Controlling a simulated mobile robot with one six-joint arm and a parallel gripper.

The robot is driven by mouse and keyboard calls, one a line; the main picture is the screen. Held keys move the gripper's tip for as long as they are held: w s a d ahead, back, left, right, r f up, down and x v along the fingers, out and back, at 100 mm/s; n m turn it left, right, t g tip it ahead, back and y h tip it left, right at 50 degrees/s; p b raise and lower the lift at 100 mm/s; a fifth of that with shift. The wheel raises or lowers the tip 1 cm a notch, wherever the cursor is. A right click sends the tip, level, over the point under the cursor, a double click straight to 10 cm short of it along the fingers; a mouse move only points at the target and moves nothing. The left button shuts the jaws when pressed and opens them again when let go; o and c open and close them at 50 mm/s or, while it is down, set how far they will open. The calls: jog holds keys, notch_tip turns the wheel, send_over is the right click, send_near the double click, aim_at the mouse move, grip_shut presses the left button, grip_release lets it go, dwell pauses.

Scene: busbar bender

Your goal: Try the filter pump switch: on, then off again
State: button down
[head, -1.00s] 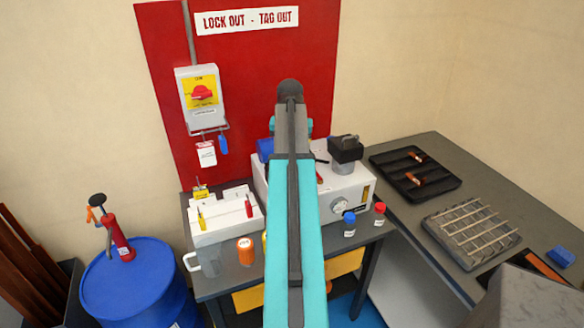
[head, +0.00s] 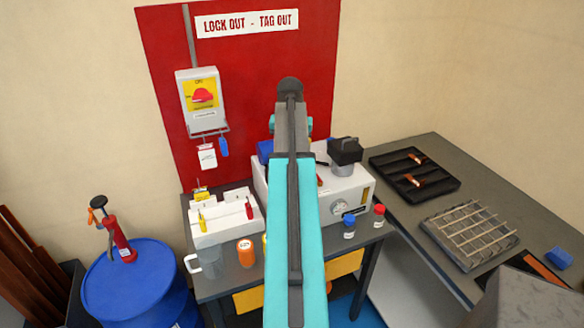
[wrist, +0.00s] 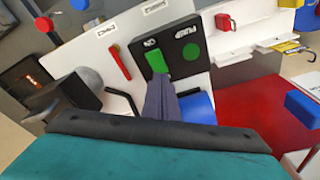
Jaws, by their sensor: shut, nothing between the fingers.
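The pump switch plate (wrist: 176,46) is a black panel with labels PUMP and ON, upside down in the wrist view. A green switch piece (wrist: 157,63) sits next to the ON label. A round green lamp (wrist: 191,51) is beside it; I cannot tell if it is lit. My gripper (wrist: 160,88) is shut and empty, its grey tips right at the green piece. I cannot tell whether they touch it. In the head view my arm hides the gripper and the switch in front of the white pump unit (head: 272,190).
A red lever (wrist: 120,60) and a blue cylinder (wrist: 197,106) flank the switch. Blue-capped (head: 349,226) and red-capped (head: 378,216) bottles stand in front of the unit, and an orange jar (head: 245,252) at its left. A lockout box (head: 203,100) hangs on the red board.

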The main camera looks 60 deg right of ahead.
notch_tip(320, 180, up, 5)
jog(key=p, duration=0.3)
dwell(0.5)
jog(key=shift+s, duration=0.15)
dwell(0.6)
